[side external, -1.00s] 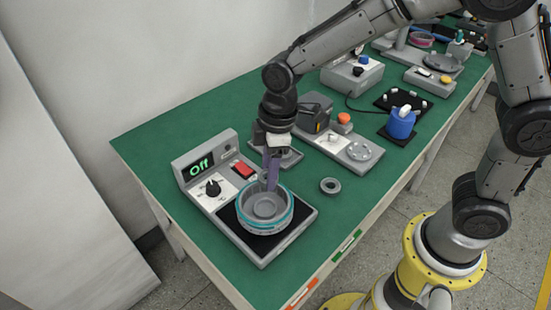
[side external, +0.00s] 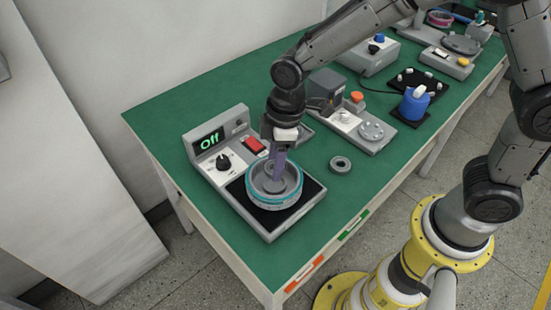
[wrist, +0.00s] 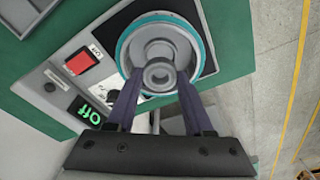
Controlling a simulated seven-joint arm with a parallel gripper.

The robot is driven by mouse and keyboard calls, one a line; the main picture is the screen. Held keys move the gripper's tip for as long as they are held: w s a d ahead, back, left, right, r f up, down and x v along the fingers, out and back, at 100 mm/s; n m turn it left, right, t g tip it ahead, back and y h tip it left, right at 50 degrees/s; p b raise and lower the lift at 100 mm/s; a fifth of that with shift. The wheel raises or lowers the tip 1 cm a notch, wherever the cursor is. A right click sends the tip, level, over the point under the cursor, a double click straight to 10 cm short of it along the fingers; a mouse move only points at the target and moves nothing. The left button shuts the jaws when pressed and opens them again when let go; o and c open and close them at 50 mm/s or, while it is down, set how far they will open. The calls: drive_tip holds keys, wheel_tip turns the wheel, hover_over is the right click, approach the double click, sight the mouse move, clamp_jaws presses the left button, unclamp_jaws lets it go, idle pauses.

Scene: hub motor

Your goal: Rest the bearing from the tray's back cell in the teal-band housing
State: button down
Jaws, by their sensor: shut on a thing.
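The teal-band housing (side external: 272,200) is a round grey cup with a teal band, sitting on the black pad of the grey heater-like unit. It also shows in the wrist view (wrist: 130,48). My gripper (wrist: 158,80) points down into the housing, its purple fingers (side external: 279,166) shut on a small grey ring bearing (wrist: 159,73). The tray (side external: 304,131) is largely hidden behind my gripper.
The unit has a display reading "Off" (side external: 209,139), a black knob (side external: 223,162) and a red switch (side external: 254,146). A loose grey ring (side external: 340,164) lies on the green table right of the housing. A grey station (side external: 357,130) and a blue container (side external: 414,104) stand farther back.

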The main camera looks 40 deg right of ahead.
sight(274, 184)
drive_tip(key=shift+f, duration=0.1)
drive_tip(key=shift+f, duration=0.8)
drive_tip(key=shift+f, duration=0.1)
drive_tip(key=shift+f, duration=0.55)
drive_tip(key=shift+f, duration=0.1)
drive_tip(key=shift+f, duration=0.4)
drive_tip(key=shift+f, duration=0.2)
idle(1.7)
drive_tip(key=shift+c, duration=1)
unclamp_jaws()
